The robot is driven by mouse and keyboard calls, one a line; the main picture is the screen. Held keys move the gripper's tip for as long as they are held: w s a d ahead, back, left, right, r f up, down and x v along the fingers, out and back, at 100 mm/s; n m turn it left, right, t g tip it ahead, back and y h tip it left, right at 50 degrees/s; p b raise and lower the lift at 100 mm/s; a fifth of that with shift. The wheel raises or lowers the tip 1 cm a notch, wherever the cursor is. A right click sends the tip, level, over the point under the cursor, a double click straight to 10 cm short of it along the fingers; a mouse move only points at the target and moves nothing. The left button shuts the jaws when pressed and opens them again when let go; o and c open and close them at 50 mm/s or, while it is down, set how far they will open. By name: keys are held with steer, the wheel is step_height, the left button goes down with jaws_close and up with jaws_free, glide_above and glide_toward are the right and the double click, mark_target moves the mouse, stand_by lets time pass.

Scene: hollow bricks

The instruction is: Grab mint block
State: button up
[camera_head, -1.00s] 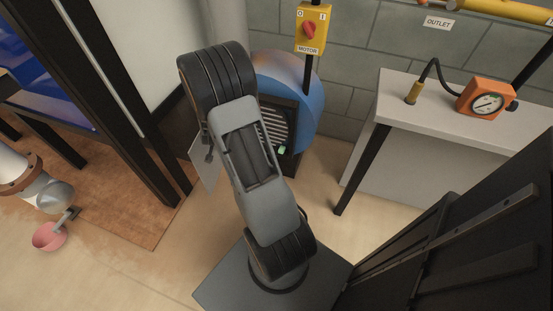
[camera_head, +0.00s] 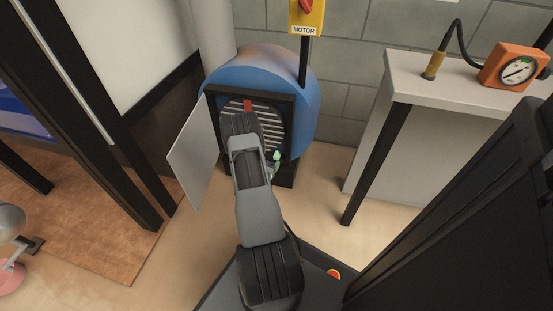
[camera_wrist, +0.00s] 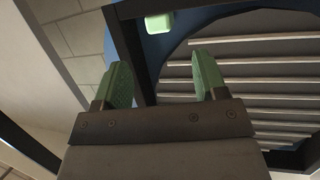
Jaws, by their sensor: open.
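The mint block (camera_wrist: 159,22) shows at the top of the wrist view, beside the round slatted face. In the head view a small mint-green patch (camera_head: 276,156), which looks like the block, lies at the lower right of the opening in the blue machine (camera_head: 302,85). My gripper (camera_wrist: 163,62) is open, its two green fingers apart with nothing between them. The block is beyond the fingertips, roughly in line with the gap, and not touching them as far as I can see. In the head view my arm hides most of the gripper.
A dark frame (camera_head: 285,172) surrounds the slatted opening, with a pale door panel (camera_head: 196,152) swung out at left. A red piece (camera_head: 247,105) shows near its top. A grey bench (camera_head: 465,84) with an orange gauge (camera_head: 513,68) stands at right. A yellow motor switch (camera_head: 306,17) stands above.

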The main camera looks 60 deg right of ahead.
mark_target(277, 155)
steer(key=b+x, duration=0.3)
steer(key=x, duration=0.3)
steer(key=shift+a+f, duration=0.1)
steer(key=shift+f, duration=0.05)
steer(key=shift+w+d+f+b, duration=0.15)
steer(key=shift+d+b, duration=0.2)
steer(key=shift+d, duration=0.4)
steer(key=shift+c, duration=0.5)
steer(key=c, duration=1)
steer(key=shift+r, duration=0.2)
